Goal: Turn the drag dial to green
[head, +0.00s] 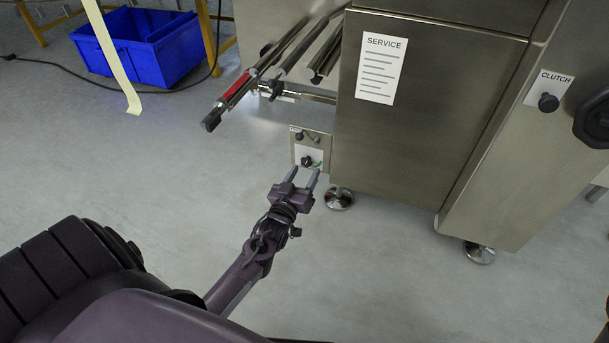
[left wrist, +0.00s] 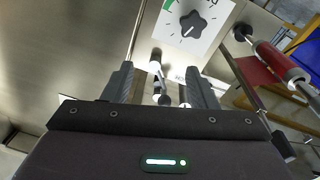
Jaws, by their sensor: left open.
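The drag dial is a small black lobed knob (head: 307,161) on a white scale plate low on the machine's side panel. In the left wrist view the knob (left wrist: 193,24) sits at the top, on a white plate with tick marks and a green arc (left wrist: 167,18) at its left side. A pale mark on the knob points down and left, away from the green. My left gripper (head: 303,173) is open, just below the dial in the head view. In the left wrist view its fingers (left wrist: 160,88) show apart, with the knob beyond them. My right gripper is not in view.
Above the dial panel (head: 325,146), rollers and a red-banded bar (head: 234,88) stick out from the machine. The steel cabinet (head: 425,110) with a service sheet stands to the right, on round feet (head: 339,199). A blue crate (head: 150,45) is at the back left. Floor around my arm is clear.

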